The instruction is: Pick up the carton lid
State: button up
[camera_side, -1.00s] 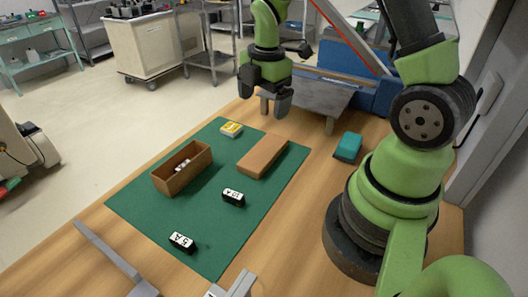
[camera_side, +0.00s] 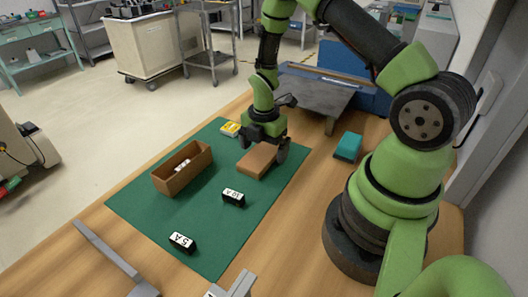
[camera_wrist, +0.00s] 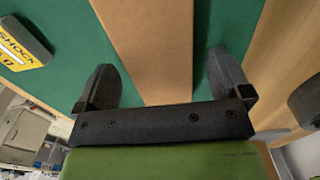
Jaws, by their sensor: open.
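The carton lid (camera_side: 257,161) is a flat brown piece lying on the green mat (camera_side: 215,235), to the right of the open brown carton (camera_side: 170,183). My gripper (camera_side: 264,150) is over the lid's far end and hides that part in the side view. In the wrist view the lid (camera_wrist: 150,45) runs between the two dark fingers of my gripper (camera_wrist: 162,85). The fingers are open, with green mat showing between each one and the lid's edges. Whether they touch the mat cannot be told.
Two black blocks, labelled "10 A" (camera_side: 233,198) and "5 A" (camera_side: 182,242), stand on the mat. A yellow-labelled box (camera_side: 230,129) lies near the mat's far edge. A teal box (camera_side: 348,147) is on the wooden table to the right. A small item sits inside the carton.

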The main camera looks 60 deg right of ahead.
jog(key=shift+f, duration=0.25)
jog(key=c, duration=1)
jog(key=shift+r, duration=0.1)
